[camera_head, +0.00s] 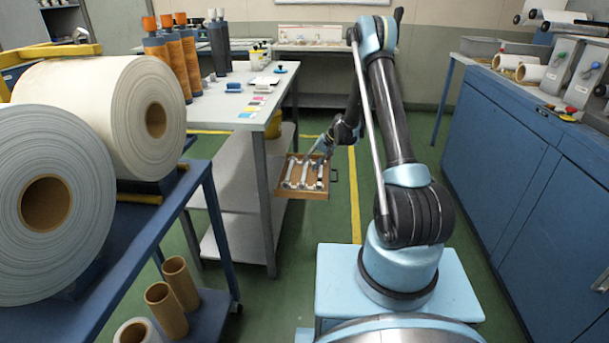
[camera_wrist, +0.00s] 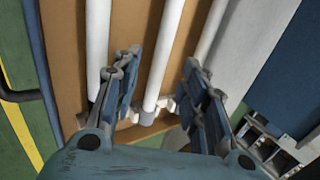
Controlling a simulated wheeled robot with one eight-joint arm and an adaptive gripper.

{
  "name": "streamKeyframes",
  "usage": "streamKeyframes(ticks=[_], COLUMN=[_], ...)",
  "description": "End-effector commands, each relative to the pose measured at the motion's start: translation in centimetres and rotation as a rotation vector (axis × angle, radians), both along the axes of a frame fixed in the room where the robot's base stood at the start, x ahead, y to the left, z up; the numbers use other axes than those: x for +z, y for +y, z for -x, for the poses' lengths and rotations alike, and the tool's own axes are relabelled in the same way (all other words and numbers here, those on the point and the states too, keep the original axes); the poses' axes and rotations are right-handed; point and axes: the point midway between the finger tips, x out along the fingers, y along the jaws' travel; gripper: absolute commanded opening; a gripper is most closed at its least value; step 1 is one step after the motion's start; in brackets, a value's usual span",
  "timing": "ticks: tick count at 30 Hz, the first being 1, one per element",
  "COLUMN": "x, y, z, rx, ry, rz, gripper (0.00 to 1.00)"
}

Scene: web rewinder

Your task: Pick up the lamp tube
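A shallow wooden drawer or tray (camera_head: 301,194) juts from the right side of the grey workbench, with white lamp tubes (camera_head: 304,174) lying in it. In the wrist view, three white tubes lie side by side on the brown tray bottom (camera_wrist: 130,35). The middle lamp tube (camera_wrist: 168,45) runs between the fingers of my gripper (camera_wrist: 162,62). The fingers stand apart, with gaps visible on both sides of that tube. In the head view, my gripper (camera_head: 324,147) is small, at the tray's far edge. The middle tube's near end sits by a small white holder.
The workbench (camera_head: 225,110) carries bobbins and small items. Large paper rolls (camera_head: 75,200) stand at the left. A blue cabinet (camera_head: 500,160) lines the right.

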Motion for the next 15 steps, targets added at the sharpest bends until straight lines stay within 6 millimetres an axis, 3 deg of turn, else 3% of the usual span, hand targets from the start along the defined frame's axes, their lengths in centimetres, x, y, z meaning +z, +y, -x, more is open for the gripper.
streamKeyframes(ticks=[6,14,15], x=[-2.4,-2.8,-2.8], y=[1.5,1.7,1.7], z=[-0.1,-0.1,-0.1], rx=[0.000,-0.001,-0.001], ry=[-0.001,-0.001,-0.001], rz=[0.000,0.000,0.000], gripper=[0.40,0.40,0.35])
